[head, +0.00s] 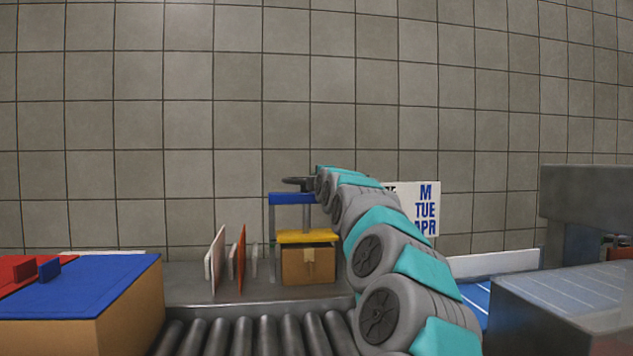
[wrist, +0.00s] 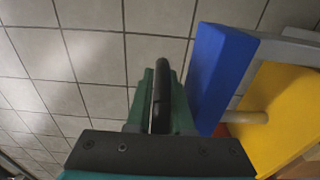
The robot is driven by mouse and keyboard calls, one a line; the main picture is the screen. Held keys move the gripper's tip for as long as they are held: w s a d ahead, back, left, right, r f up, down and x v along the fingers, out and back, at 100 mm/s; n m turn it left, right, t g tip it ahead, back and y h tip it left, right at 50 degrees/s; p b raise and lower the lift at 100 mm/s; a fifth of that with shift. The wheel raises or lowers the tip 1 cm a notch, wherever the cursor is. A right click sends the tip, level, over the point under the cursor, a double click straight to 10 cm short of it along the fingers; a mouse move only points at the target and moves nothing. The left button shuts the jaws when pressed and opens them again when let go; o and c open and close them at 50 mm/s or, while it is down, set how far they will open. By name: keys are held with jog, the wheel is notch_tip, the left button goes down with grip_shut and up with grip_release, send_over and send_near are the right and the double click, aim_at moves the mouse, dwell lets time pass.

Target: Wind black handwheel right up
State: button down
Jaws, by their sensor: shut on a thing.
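The black handwheel (head: 296,184) sits on top of a small press with a blue crossbar (head: 290,198). Under the crossbar, the yellow plate (head: 306,236) is low, at the top of a brown cardboard box (head: 308,266); I cannot tell whether they touch. My gripper is at the handwheel's right side in the head view, its tips mostly hidden by my arm. In the wrist view my gripper (wrist: 160,92) is shut on the black handwheel's rim (wrist: 164,80), seen edge-on. The blue crossbar and yellow plate show to its right.
White and orange upright panels (head: 239,260) stand left of the press. A blue-topped box (head: 85,285) is at the left, with rollers (head: 260,335) in front. A calendar sign (head: 425,208) stands behind my arm. A grey machine (head: 575,290) is at the right.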

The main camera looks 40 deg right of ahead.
jog(key=shift+w+a+f+n+t+y, duration=0.15)
jog(key=shift+n+y, duration=0.25)
jog(key=shift+y, duration=0.2)
jog(key=shift+w+d+n+t+y, duration=0.1)
jog(key=shift+n+t+y, duration=0.1)
jog(key=shift+n+y, duration=0.3)
jog(key=shift+w+a+f+n+t+y, duration=0.15)
jog(key=shift+n+y, duration=0.15)
jog(key=shift+y, duration=0.4)
jog(key=shift+d+r, duration=0.15)
jog(key=shift+s, duration=0.1)
jog(key=c, duration=1.1)
grip_release()
jog(key=shift+s+b, duration=0.4)
jog(key=shift+s, duration=0.05)
jog(key=shift+s+a+b, duration=0.25)
jog(key=shift+s+b, duration=0.15)
jog(key=shift+s, duration=0.75)
jog(key=shift+s+a+b, duration=0.2)
jog(key=shift+s+b, duration=0.25)
jog(key=shift+s, duration=0.65)
jog(key=shift+s+a+b, duration=0.25)
jog(key=shift+s+b, duration=0.15)
jog(key=shift+s, duration=0.75)
